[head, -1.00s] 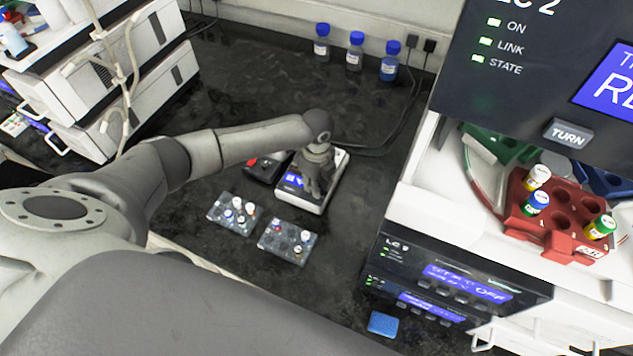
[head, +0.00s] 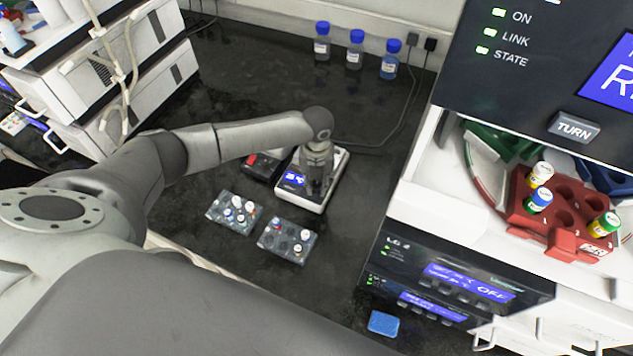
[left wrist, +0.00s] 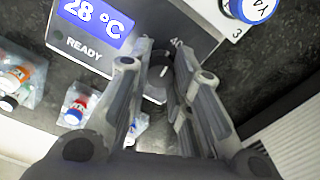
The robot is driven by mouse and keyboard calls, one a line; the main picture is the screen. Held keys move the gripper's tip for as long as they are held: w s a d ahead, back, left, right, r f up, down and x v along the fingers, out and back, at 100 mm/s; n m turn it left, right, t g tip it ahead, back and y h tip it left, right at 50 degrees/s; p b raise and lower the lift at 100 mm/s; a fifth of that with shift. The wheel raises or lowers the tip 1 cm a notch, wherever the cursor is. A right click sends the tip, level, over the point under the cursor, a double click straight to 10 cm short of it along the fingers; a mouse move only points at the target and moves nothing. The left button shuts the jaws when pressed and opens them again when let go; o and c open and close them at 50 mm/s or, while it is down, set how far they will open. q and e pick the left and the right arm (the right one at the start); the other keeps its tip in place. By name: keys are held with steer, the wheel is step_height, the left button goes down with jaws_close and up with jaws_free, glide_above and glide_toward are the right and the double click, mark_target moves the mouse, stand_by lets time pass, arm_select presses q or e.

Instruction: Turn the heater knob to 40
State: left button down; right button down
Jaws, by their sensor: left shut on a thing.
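The heater (head: 312,205) is a white box with a dark front and a blue display, on the dark bench in the head view. In the left wrist view its display (left wrist: 88,20) reads 28 °C above the word READY. The dark round knob (left wrist: 159,76) sits beside the display, with a printed 40 mark just above it. My left gripper (left wrist: 160,64) reaches down over the heater and is shut on the knob, one finger on each side. The fingers hide part of the knob and its scale. In the head view my left gripper (head: 316,187) hides the knob. My right gripper is out of view.
Two clear vial racks (head: 233,213) (head: 287,242) stand close in front of the heater. A black device with a red part (head: 259,166) is just left. Blue-capped bottles (head: 355,50) stand at the back. White cabinets rise on the right, with a red vial holder (head: 562,210).

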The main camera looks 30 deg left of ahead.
mark_target(316, 184)
arm_select(q)
steer(key=shift+m, duration=0.6)
steer(key=c, duration=1.3)
jaws_free()
step_height(316, 184, up, 12)
steer(key=shift+r, duration=0.1)
